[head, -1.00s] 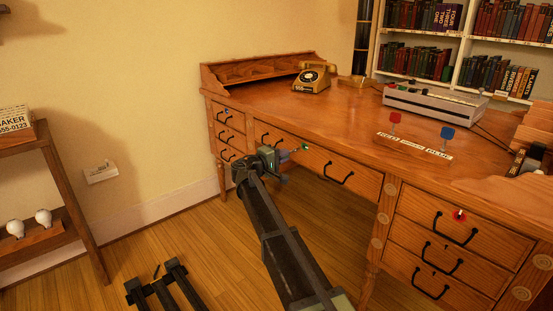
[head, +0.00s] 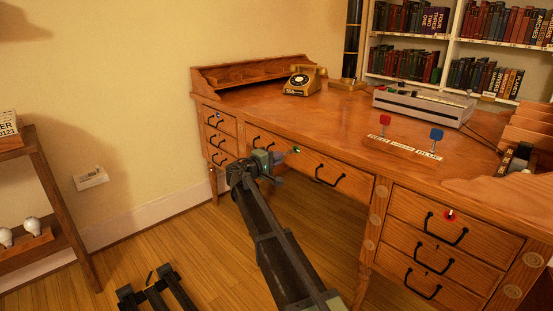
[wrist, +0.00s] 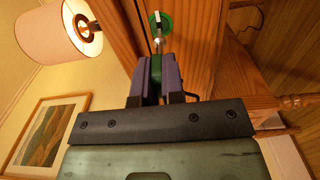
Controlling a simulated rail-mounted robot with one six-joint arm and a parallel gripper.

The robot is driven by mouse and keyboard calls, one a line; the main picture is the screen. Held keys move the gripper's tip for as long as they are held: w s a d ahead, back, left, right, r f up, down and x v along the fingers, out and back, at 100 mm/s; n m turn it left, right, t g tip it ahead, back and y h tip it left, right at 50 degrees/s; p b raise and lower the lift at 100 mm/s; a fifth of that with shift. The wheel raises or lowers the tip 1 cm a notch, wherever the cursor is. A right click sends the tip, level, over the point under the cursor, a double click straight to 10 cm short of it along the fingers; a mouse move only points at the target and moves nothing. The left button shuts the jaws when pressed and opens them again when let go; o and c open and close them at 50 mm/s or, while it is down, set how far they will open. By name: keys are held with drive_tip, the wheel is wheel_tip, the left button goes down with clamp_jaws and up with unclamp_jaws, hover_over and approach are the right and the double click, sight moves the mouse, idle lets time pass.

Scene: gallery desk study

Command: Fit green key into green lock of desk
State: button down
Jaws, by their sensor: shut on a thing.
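My gripper (head: 278,162) is shut on the green key (wrist: 156,70), held between its purple-grey fingers in the wrist view. The key's thin shaft points toward the round green lock (wrist: 166,22) on the wooden drawer front. The shaft's end overlaps the lock plate there; I cannot tell whether it is in the hole. In the head view the green lock (head: 296,150) sits on the desk's middle drawer front, just right of my gripper. The key is mostly hidden there. The desk (head: 300,115) is brown wood.
A red lock (head: 450,215) is on the right top drawer, and a blue one (head: 219,116) on the left. Black drawer handles (head: 330,176) stick out nearby. A shelf stands at left.

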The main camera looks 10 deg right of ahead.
drive_tip(key=shift+x, duration=1.75)
idle(0.4)
drive_tip(key=c, duration=0.7)
unclamp_jaws()
drive_tip(key=shift+s+a, duration=0.1)
